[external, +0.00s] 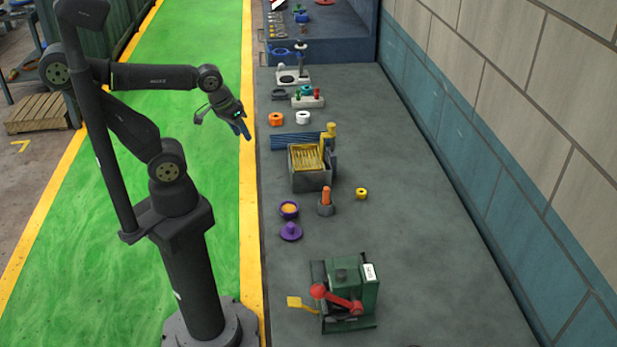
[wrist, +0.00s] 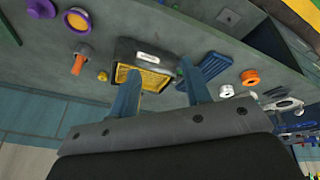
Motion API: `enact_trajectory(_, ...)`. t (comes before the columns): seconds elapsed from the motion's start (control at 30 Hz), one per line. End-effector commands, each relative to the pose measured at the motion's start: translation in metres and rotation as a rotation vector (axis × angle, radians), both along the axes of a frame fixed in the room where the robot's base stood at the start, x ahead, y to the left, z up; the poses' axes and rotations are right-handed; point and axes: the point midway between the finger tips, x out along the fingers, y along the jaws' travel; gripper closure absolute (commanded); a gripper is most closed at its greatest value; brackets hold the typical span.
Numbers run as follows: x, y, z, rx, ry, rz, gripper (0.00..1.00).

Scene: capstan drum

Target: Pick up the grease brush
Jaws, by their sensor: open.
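What looks like the grease brush (external: 326,195) is an orange handle standing upright from a small grey holder on the bench. Its lower end is hidden in the holder. It also shows in the wrist view (wrist: 78,64), left of the fingers. Beside it are an open purple pot (external: 289,209) with orange content and a purple lid (external: 291,232). My gripper (external: 242,128) is open and empty, above the bench's left edge and well behind the brush. In the wrist view, my two blue fingers (wrist: 160,72) are spread apart with nothing between them.
A grey box (external: 311,181) with yellow content and a blue ribbed piece (external: 290,142) lie between my gripper and the brush. A yellow nut (external: 361,193) sits right of the brush. A green machine with a red lever (external: 350,285) stands nearer. The bench's right side is clear.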

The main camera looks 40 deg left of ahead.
Motion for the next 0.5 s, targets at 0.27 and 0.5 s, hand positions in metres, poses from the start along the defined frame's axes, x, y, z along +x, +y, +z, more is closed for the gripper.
enact_trajectory(0.27, 0.001, -0.002, 0.001, 0.004, 0.000, -0.013, 0.56)
enact_trajectory(0.5, 0.023, -0.043, 0.024, 0.083, 0.024, -0.245, 0.56)
